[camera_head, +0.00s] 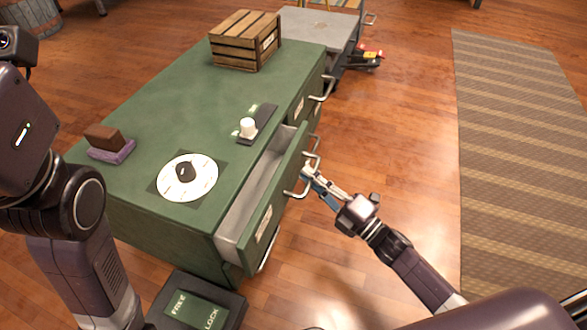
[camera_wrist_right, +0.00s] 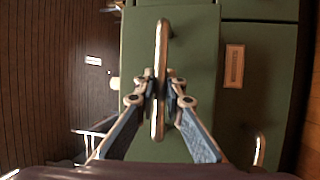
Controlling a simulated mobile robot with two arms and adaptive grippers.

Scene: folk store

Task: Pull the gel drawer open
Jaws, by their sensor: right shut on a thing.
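A green drawer (camera_head: 272,208) stands partly pulled out of the green cabinet (camera_head: 150,230), and its grey inside shows. A label sits on its front, too small to read, so I cannot tell whether it is the gel drawer. My right gripper (camera_head: 309,178) is at the drawer front, beside its metal handles. In the right wrist view my right gripper (camera_wrist_right: 160,92) is shut on a metal handle (camera_wrist_right: 161,45), one blue finger on each side. A green front with a label (camera_wrist_right: 234,66) lies behind it. My left arm shows at the left, but its gripper is out of view.
The cabinet top holds a wooden crate (camera_head: 236,55), a white dial (camera_head: 205,181), a white knob (camera_head: 248,127) and a brown block (camera_head: 104,137) on a purple base. A dark floor box (camera_head: 232,306) stands in front. Wooden floor and a striped rug (camera_head: 515,150) lie clear at right.

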